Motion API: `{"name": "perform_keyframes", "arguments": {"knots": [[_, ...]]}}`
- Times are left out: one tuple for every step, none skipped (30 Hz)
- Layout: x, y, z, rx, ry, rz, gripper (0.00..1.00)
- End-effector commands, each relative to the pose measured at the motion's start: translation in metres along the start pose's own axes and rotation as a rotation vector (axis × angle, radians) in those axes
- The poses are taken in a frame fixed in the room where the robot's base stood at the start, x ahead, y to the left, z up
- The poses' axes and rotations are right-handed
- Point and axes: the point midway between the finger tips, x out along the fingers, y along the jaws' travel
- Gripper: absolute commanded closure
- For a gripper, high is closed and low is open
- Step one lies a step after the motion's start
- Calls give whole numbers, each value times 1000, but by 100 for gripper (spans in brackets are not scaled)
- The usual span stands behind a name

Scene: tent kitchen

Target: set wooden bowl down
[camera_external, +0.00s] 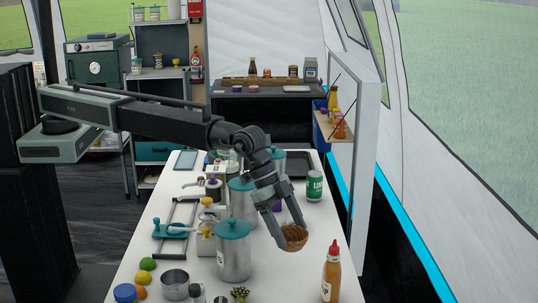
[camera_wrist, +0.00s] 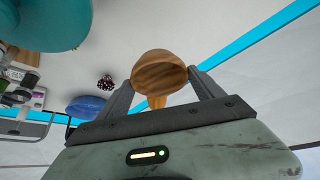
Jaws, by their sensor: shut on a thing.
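The wooden bowl (camera_external: 294,241) is small, brown and round. In the external view it is between the fingers of my gripper (camera_external: 292,233), over the white table's right part. My gripper is shut on it. In the wrist view the wooden bowl (camera_wrist: 158,70) shows its wood grain between the two fingertips of my gripper (camera_wrist: 161,79). The bowl looks tilted. I cannot tell whether its underside touches the table or hangs just above it.
A metal canister with a teal lid (camera_external: 234,258) stands close left of the bowl. An orange sauce bottle (camera_external: 331,275) stands in front to the right, and a green can (camera_external: 314,186) behind. The white table (camera_external: 296,277) is bare between bowl and bottle.

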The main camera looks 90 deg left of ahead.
Motion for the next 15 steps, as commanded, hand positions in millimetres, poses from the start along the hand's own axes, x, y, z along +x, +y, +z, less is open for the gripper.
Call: {"name": "perform_keyframes", "arguments": {"knots": [[-6, -18, 9, -66, 0, -40, 68], [-8, -30, 13, -103, 0, -61, 68], [-12, -43, 18, -149, 1, -88, 68], [-14, -55, 22, -178, 1, -104, 68], [-16, -65, 25, -205, 1, -119, 68], [-20, -79, 30, -231, 2, -133, 68], [-22, -87, 33, -247, 2, -142, 68], [-24, -96, 36, -255, 2, -146, 68], [-26, -106, 40, -262, 3, -150, 68], [-27, -111, 41, -267, 3, -152, 68], [-27, -116, 42, -270, 3, -154, 68], [-27, -120, 42, -275, 3, -157, 68], [-27, -123, 42, -277, 2, -158, 68], [-28, -124, 42, -278, 2, -159, 68], [-28, -125, 42, -278, 2, -159, 68]]}}
